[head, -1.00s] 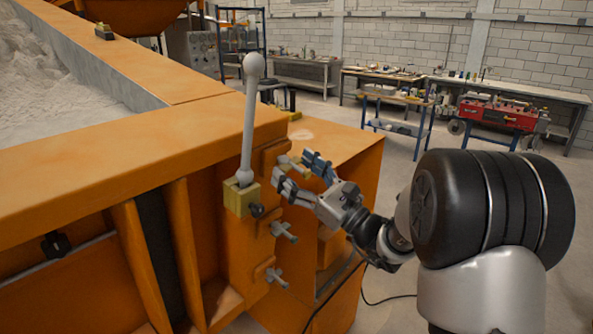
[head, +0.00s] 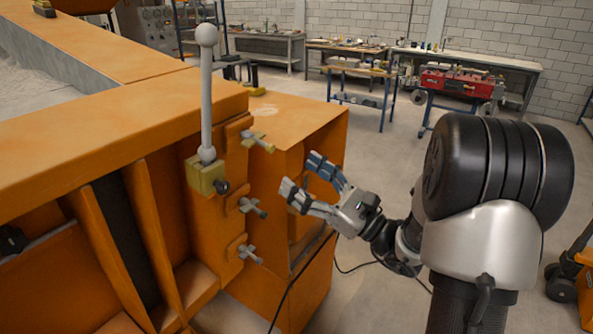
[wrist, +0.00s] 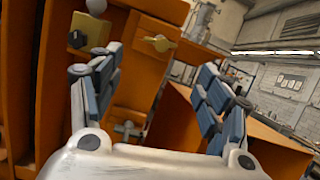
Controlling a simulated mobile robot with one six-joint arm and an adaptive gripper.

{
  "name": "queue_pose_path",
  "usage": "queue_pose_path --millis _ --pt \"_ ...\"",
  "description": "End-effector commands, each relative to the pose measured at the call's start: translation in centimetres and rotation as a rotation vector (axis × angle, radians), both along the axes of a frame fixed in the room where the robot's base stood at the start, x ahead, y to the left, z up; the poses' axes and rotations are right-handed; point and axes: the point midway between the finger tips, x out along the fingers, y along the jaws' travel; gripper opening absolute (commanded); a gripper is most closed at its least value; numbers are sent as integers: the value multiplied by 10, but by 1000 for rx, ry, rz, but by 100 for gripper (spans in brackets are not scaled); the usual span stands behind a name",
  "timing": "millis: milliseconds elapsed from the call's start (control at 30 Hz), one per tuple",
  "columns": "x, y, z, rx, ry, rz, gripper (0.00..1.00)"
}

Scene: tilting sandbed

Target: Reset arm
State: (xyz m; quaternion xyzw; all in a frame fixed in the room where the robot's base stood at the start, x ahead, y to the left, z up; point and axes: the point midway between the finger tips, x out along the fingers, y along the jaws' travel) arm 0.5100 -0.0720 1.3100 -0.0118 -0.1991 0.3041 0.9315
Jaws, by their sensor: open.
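My gripper (head: 305,180) is open and empty in the head view, in front of the orange cabinet beside the sandbed. In the wrist view its two blue-padded fingers (wrist: 160,90) stand wide apart with nothing between them. A grey lever with a ball top (head: 206,90) stands upright on a yellow block (head: 206,177) on the sandbed's orange side. My gripper is to the right of the lever and apart from it. A brass valve handle (head: 257,140) is right of the block, with two grey valve handles (head: 251,207) (head: 249,254) below it.
The orange sandbed frame (head: 110,115) fills the left. The orange cabinet (head: 300,115) stands behind my gripper, and a dark cable (head: 290,285) hangs by it. Workbenches (head: 345,70) and a red toolbox (head: 460,82) stand at the back. The floor between is mostly clear.

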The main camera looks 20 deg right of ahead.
Motion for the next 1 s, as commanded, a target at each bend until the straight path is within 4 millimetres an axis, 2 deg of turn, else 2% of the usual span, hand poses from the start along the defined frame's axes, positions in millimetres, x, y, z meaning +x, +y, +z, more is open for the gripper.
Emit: queue_pose_path --millis 400,467,567,667,700,767,800,900,1000 --pt "-1 4 1 -9 0 8 70" --pt "-4 14 3 -33 2 36 70" --pt "-19 53 7 -131 8 137 70" --pt "-53 111 7 -313 10 304 70" --pt "-72 135 3 -409 5 379 70" --pt "-106 166 -7 -570 -8 494 70" --pt "-130 182 -17 -690 -24 570 70" --pt "-189 201 -46 -1005 -84 735 70" --pt "-236 193 -75 -1335 -177 864 70"
